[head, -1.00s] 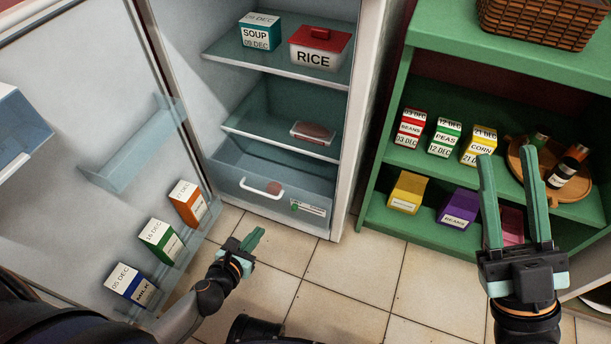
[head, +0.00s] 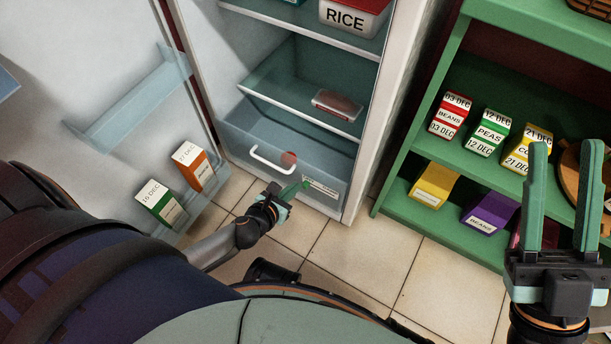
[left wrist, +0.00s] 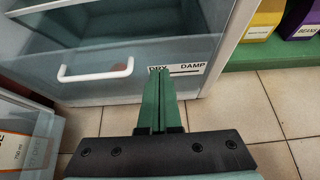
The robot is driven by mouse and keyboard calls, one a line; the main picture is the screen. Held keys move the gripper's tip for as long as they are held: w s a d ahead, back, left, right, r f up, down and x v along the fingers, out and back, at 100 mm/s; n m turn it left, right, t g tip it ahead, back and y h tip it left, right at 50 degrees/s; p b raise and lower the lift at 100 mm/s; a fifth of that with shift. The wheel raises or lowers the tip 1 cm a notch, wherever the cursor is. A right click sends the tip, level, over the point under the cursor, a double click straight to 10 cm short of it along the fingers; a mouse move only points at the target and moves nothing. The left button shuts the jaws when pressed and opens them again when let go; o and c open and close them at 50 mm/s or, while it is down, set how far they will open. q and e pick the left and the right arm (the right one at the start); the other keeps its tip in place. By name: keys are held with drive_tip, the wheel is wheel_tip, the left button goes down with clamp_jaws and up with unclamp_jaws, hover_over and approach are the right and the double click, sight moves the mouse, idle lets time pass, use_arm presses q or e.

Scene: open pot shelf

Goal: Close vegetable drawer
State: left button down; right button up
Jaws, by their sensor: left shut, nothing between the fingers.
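The vegetable drawer (head: 325,172) is the see-through bluish bin at the bottom of the open fridge, with a white bar handle (head: 268,163) on its front. A round reddish item shows dimly through it. In the left wrist view, the drawer front (left wrist: 100,88) fills the upper left, with a "DRY DAMP" label (left wrist: 186,69) right of the handle. My left gripper (head: 303,185) is shut and empty, its tips at the left end of that label; I cannot tell whether they touch. My right gripper (head: 565,143) is open and empty before the green shelf. I cannot judge how far the drawer stands out.
The open fridge door (head: 100,60) stands at the left, with cartons (head: 193,165) in its lower rack. A green shelf (head: 400,185) with several boxes stands at the right. Tiled floor (head: 350,255) is free below the fridge.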

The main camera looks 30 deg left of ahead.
sight(311, 169)
use_arm(q)
drive_tip(key=w, duration=0.2)
drive_tip(key=w+f+b, duration=0.1)
drive_tip(key=w, duration=0.2)
drive_tip(key=shift+w+d+f, duration=0.1)
drive_tip(key=shift+d+f, duration=0.05)
drive_tip(key=shift+d, duration=0.05)
drive_tip(key=shift+w+b, duration=0.3)
drive_tip(key=shift+w, duration=0.2)
use_arm(e)
wheel_tip(311, 169, down, 3)
drive_tip(key=shift+w+a+r, duration=0.1)
drive_tip(key=shift+a+r, duration=0.05)
